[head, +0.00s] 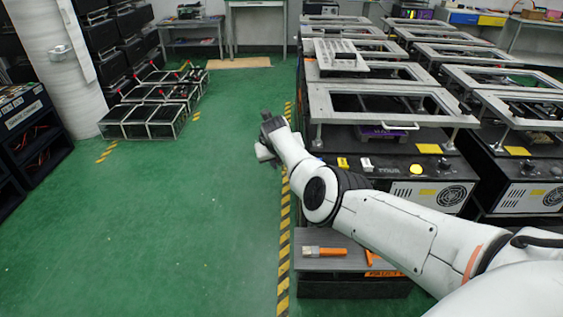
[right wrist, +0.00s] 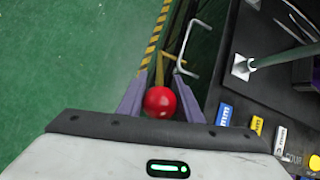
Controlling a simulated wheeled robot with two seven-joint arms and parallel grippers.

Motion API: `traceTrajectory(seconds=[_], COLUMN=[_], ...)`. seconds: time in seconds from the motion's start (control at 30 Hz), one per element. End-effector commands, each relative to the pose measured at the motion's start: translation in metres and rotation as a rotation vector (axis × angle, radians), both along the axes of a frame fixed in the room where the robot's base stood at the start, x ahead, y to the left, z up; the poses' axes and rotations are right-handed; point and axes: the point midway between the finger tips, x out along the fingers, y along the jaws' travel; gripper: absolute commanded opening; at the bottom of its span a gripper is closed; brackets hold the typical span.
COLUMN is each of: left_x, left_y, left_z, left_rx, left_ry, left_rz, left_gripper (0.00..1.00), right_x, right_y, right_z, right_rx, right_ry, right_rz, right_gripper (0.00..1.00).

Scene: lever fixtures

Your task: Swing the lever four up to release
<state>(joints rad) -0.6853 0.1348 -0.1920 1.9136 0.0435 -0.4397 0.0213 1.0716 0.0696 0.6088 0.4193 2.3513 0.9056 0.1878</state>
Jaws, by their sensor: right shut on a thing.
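A red ball knob (right wrist: 160,102) sits between the two purple fingers of my right gripper (right wrist: 159,80) in the right wrist view. The gripper is shut on this knob, which I take to be the lever's. The lever's shaft is mostly hidden, and I cannot tell the lever's angle or its number. In the head view my right gripper (head: 267,140) is at the left side of the nearest fixture (head: 385,165), and the knob is hidden there. My left gripper is not in view.
The fixture's front has blue (right wrist: 225,115) and yellow (right wrist: 257,125) tabs and a yellow button (head: 416,169). A metal handle (right wrist: 190,45) lies beyond the fingers. An orange-handled brush (head: 333,252) lies on a low grey bench. Green floor (head: 190,200) is clear to the left.

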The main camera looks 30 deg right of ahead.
Motion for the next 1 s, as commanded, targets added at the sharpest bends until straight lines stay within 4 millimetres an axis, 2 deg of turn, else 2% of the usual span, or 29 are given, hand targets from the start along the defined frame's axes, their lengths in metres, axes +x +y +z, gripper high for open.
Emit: traceTrajectory(seconds=[0.03, 0.07, 0.17, 0.57, 0.8, 1.0], left_x=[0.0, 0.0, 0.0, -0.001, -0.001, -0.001], left_y=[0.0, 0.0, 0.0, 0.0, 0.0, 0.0], left_z=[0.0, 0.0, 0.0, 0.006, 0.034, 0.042], left_rx=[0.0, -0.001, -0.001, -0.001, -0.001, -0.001], left_ry=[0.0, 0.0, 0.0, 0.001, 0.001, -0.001], left_rz=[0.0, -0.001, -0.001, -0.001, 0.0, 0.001], left_gripper=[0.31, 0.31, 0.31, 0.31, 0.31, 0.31], right_x=[0.003, 0.003, 0.003, 0.0, -0.011, -0.022], right_y=[-0.001, -0.001, -0.001, 0.001, 0.01, 0.021], right_z=[0.004, 0.005, 0.005, 0.008, 0.031, 0.052], right_rx=[-0.002, -0.002, -0.002, -0.002, 0.0, 0.001], right_ry=[-0.012, -0.013, -0.012, -0.007, -0.007, -0.01], right_rz=[-0.002, -0.001, -0.002, -0.001, -0.003, -0.003], right_gripper=[0.0, 0.34, 0.5, 0.5, 0.5, 0.5])
